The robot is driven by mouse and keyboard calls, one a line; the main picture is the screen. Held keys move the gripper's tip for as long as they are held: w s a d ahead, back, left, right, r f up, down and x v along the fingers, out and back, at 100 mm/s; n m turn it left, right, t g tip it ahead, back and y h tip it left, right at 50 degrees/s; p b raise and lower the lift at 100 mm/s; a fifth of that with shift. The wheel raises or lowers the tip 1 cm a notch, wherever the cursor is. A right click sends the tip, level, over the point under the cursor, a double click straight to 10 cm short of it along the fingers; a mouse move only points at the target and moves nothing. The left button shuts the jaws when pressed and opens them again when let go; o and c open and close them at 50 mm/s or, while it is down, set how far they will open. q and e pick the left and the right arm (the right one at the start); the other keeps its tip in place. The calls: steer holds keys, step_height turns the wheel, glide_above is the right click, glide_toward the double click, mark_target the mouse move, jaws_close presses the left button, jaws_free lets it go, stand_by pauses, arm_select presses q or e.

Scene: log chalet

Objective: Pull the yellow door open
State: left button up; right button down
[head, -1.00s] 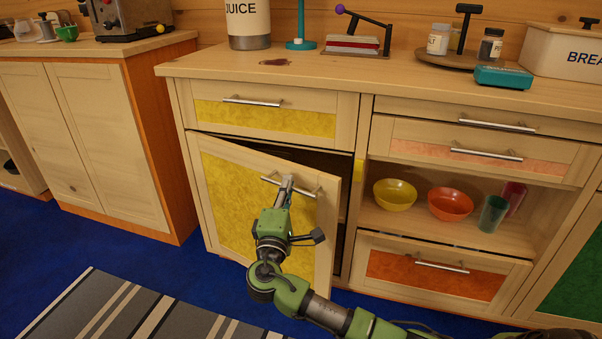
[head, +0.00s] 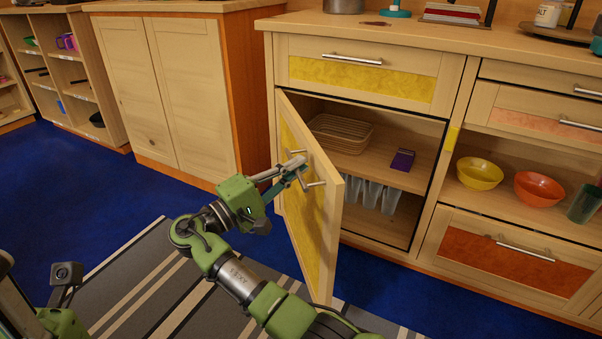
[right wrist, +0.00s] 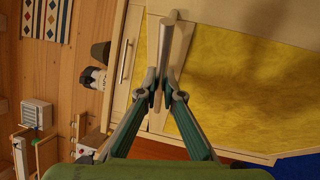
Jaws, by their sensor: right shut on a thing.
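The yellow door (head: 300,200) stands swung wide open, hinged on its left side, with its free edge toward me. Its metal bar handle (head: 317,184) is on the front face near the free edge. My right gripper (head: 298,170) is shut on the handle. In the right wrist view the gripper's two fingers (right wrist: 163,88) close around the handle (right wrist: 166,50), in front of the yellow panel (right wrist: 225,85). Part of my left arm shows at the lower left, but its gripper is not in view.
Open shelving to the right holds a yellow bowl (head: 479,173) and an orange bowl (head: 539,188). A striped rug (head: 165,290) lies on the blue floor.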

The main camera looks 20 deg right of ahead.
steer(key=shift+a+g, duration=0.3)
steer(key=shift+a, duration=0.1)
steer(key=c, duration=2.2)
jaws_free()
steer(key=shift+w, duration=0.1)
steer(key=shift+o, duration=0.2)
